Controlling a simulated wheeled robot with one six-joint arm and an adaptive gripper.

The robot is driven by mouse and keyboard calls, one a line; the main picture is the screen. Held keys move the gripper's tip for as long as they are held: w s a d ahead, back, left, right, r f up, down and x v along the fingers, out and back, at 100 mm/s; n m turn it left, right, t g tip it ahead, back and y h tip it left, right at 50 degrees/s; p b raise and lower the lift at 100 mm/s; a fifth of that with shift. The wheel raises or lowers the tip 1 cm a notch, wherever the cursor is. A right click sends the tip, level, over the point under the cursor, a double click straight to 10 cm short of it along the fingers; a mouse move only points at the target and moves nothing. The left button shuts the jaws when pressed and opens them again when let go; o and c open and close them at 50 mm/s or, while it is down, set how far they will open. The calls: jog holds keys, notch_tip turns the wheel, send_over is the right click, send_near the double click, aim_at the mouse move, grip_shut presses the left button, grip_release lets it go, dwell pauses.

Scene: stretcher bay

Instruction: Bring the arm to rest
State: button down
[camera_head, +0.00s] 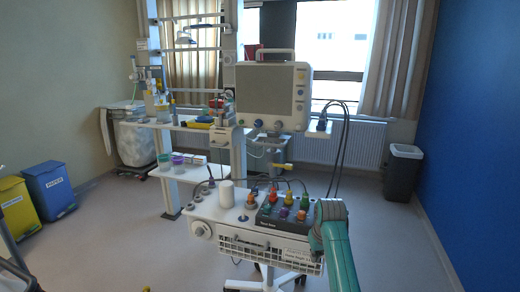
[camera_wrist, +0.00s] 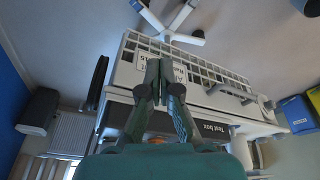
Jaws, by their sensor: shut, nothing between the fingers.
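My arm (camera_head: 338,255), teal with a pale grey joint, rises from the bottom of the head view on the right, in front of the cart's right end. My gripper (camera_wrist: 162,68) shows in the wrist view, its dark green fingers together and empty. The fingers show in front of the cart's white wire basket (camera_wrist: 205,70); whether they touch it I cannot tell. In the head view the fingers are hidden.
Blue (camera_head: 50,188) and yellow (camera_head: 17,208) bins stand left, a grey bin (camera_head: 402,172) right. Floor right of the arm is clear.

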jog(key=s+f+t, duration=0.2)
jog(key=s+f, duration=0.4)
jog(key=f, duration=0.7)
jog(key=s+f+t, duration=0.1)
jog(key=s+f, duration=0.4)
jog(key=s, duration=0.3)
jog(key=s+f+m+t, duration=0.1)
jog(key=s+f, duration=0.3)
jog(key=s, duration=0.4)
jog(key=s+f+t, duration=0.2)
jog(key=s+f, duration=0.3)
jog(key=s, duration=0.3)
jog(key=s+r+t, duration=0.1)
jog(key=s+r, duration=0.2)
jog(key=s, duration=0.7)
jog(key=s+r+t, duration=0.2)
jog(key=s+r, duration=0.2)
jog(key=s, duration=0.7)
jog(key=s+r+t, duration=0.1)
jog(key=s+r, duration=0.6)
jog(key=r, duration=0.2)
jog(key=s+r+m+t, duration=0.1)
jog(key=s+r, duration=0.6)
jog(key=r, duration=0.2)
jog(key=shift+r+t, duration=0.15)
jog(key=shift+t, duration=0.25)
